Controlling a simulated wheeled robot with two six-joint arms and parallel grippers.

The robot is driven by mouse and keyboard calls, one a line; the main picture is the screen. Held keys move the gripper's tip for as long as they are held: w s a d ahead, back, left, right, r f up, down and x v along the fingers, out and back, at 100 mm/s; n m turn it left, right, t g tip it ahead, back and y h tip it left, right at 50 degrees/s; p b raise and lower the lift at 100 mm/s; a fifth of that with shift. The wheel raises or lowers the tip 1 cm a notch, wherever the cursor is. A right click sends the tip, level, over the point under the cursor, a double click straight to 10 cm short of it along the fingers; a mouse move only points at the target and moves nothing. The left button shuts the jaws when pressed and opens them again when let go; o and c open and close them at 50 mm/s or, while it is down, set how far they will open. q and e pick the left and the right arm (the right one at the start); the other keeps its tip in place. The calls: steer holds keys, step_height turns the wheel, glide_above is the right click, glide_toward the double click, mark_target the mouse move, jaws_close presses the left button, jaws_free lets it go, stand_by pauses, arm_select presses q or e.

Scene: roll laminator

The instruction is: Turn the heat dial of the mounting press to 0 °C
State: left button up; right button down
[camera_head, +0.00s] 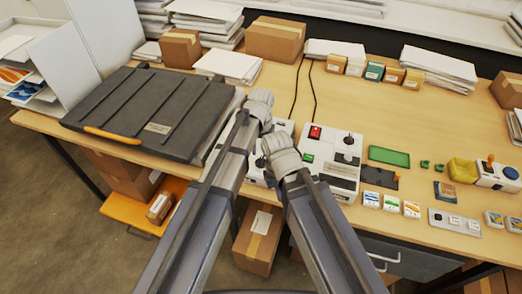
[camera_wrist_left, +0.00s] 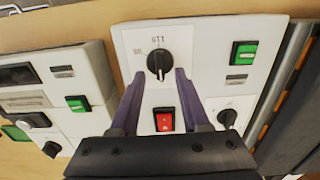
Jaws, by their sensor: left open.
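The mounting press (camera_head: 150,112) is a large dark flat unit with an orange handle at the left of the table. Beside it is a white control panel (camera_head: 283,127), partly hidden by my arms. In the left wrist view the panel has a black round dial (camera_wrist_left: 159,64) with small marks around it that I cannot read. My left gripper (camera_wrist_left: 158,74) is open, its two fingertips on either side of the dial's near part; contact is not clear. In the head view my left gripper (camera_head: 260,107) is over the panel, fingers hidden. My right gripper (camera_head: 282,157) is nearby, its fingers hidden.
The panel also has a red switch (camera_wrist_left: 165,120), a green switch (camera_wrist_left: 243,54) and another black knob (camera_wrist_left: 227,117). A second white control unit (camera_head: 333,152) stands to the right. Boxes, paper stacks and small parts cover the right and back of the table.

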mark_target(261, 159)
arm_select(q)
step_height(261, 159, up, 5)
steer(key=p, duration=0.3)
steer(key=shift+f, duration=0.2)
arm_select(e)
step_height(261, 159, up, 4)
steer(key=shift+r, duration=0.2)
arm_select(q)
steer(key=shift+f, duration=0.1)
